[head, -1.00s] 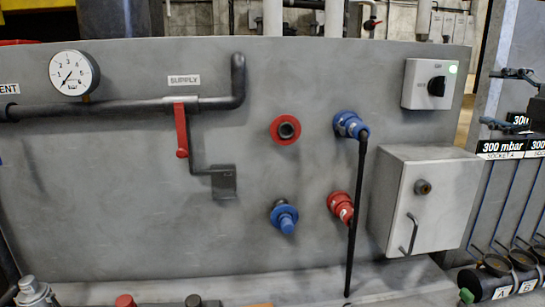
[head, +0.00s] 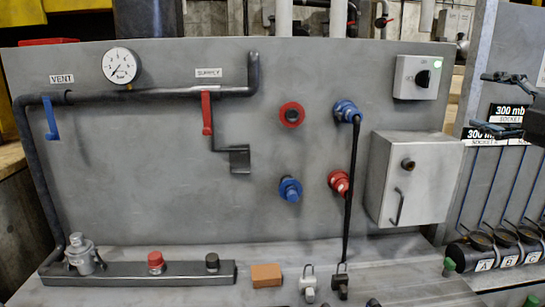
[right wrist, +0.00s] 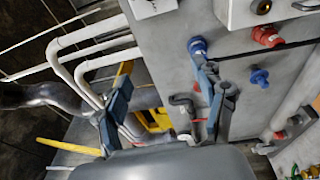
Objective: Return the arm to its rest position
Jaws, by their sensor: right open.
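My right gripper (head: 503,104) shows at the right edge of the head view, with its two dark fingers apart, one above the other. It appears in front of the labelled socket panel and nothing shows between the fingers. In the right wrist view my right gripper (right wrist: 165,102) is open and empty, its fingers wide apart, with the grey panel and pipes beyond. The rest of the right arm is mostly out of the head view. My left gripper is in neither current view.
A grey panel (head: 150,185) carries a gauge (head: 121,66), a blue vent lever (head: 50,118), a red supply lever (head: 207,113), red and blue couplings, a switch box (head: 418,78) and a closed metal box (head: 412,180).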

